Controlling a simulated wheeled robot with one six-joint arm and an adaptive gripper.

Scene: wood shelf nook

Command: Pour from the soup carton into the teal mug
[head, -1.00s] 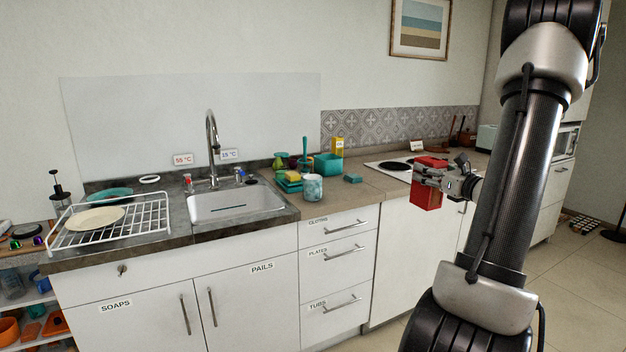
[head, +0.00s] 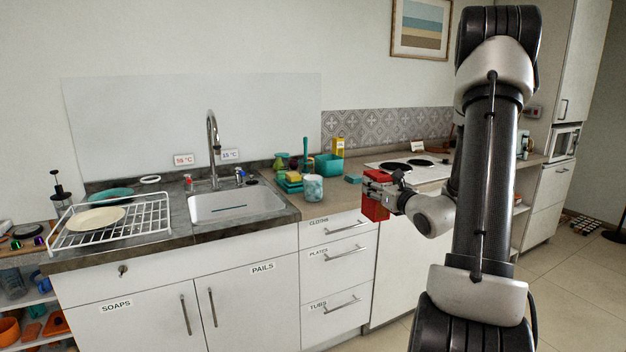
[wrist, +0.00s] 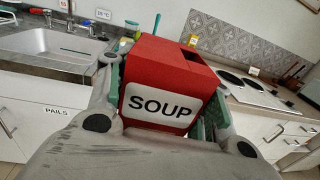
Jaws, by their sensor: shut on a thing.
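The red soup carton (head: 375,207) is held out in front of the counter's front edge. It looks about upright in the head view. In the wrist view the carton (wrist: 165,65) shows its white SOUP label and a dark opening on its top. My gripper (head: 378,186) is shut on the carton, with a finger along each side. A teal-and-white mottled mug (head: 312,187), the likeliest teal mug, stands upright near the counter's front edge, left of the carton and apart from it. Its handle and inside cannot be made out.
A teal tub (head: 328,165), a yellow box (head: 338,146) and a teal block (head: 354,179) stand behind and right of the mug. The sink (head: 235,203) is to its left, beside a dish rack (head: 110,225). A hob (head: 410,167) lies right. Counter between mug and hob is mostly clear.

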